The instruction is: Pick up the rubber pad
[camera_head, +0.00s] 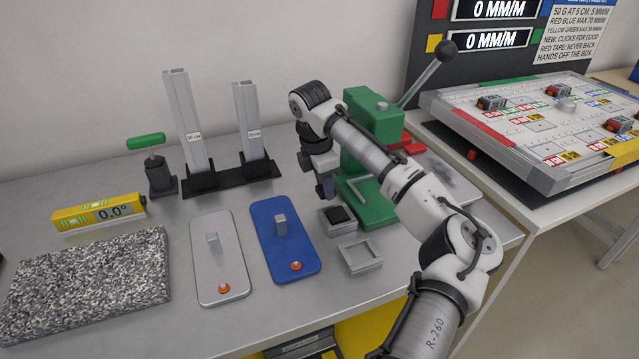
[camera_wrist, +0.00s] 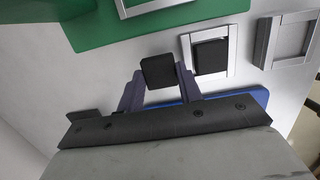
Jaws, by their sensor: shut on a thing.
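My gripper (camera_head: 325,190) is beside the green press (camera_head: 374,125) in the head view, above the table. In the wrist view, my gripper (camera_wrist: 160,82) is shut on a small black square pad (camera_wrist: 157,70), which looks like the rubber pad. The pad sits between the two fingertips. In the head view I cannot make out the held pad. A second black piece (camera_wrist: 210,55) lies inside a silver square frame (camera_wrist: 226,41) right of the fingers; this frame also shows in the head view (camera_head: 325,226).
An empty silver frame (camera_head: 362,268) lies in front. A blue plate (camera_head: 268,215) and a grey plate (camera_head: 230,270) with upright blocks lie left. Two metal posts (camera_head: 188,120), a yellow level (camera_head: 75,216) and a speckled slab (camera_head: 90,280) stand farther left. The press lever (camera_head: 425,72) rises behind.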

